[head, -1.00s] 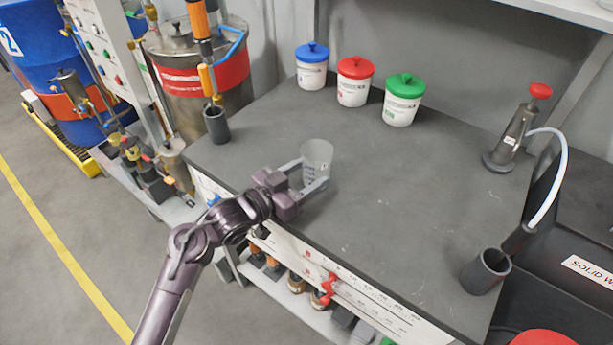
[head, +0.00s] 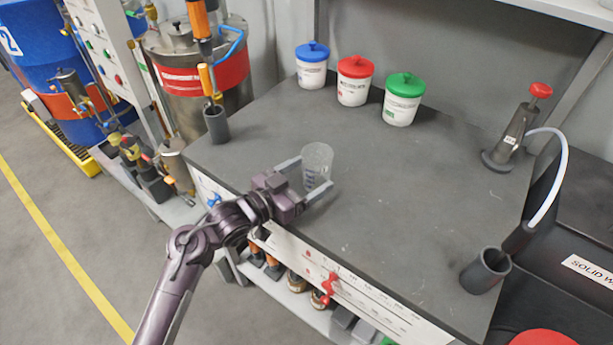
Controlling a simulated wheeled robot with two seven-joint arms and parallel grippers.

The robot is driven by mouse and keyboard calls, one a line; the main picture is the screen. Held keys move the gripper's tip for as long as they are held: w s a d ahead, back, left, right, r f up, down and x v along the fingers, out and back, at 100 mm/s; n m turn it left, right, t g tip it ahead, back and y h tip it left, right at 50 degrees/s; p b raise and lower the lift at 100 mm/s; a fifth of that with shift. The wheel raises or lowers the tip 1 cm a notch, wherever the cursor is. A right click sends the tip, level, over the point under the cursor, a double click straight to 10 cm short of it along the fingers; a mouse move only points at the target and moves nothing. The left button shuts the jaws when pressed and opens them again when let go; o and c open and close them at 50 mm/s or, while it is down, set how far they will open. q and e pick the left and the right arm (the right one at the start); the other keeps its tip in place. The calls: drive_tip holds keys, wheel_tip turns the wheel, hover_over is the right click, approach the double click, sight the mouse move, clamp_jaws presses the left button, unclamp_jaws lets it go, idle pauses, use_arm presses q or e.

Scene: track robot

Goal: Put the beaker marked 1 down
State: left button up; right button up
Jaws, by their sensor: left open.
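The beaker (head: 317,163) is a clear, upright cup with faint blue markings. It stands on the dark grey bench top (head: 410,195) near its front left edge. I cannot read a number on it at this size. My left gripper (head: 308,178) is open, with one finger on the left of the beaker and one at its lower right. The beaker is between or just beyond the fingertips; I cannot tell whether they touch it. My right gripper is not in view.
White tubs with blue (head: 312,65), red (head: 355,80) and green (head: 404,98) lids stand at the back. A dark pump bottle (head: 512,135) is at the right, a grey cup (head: 486,271) at front right, another holder (head: 215,122) at left. The bench middle is clear.

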use_arm(q)
drive_tip(key=v, duration=1.2)
drive_tip(key=shift+b, duration=0.45)
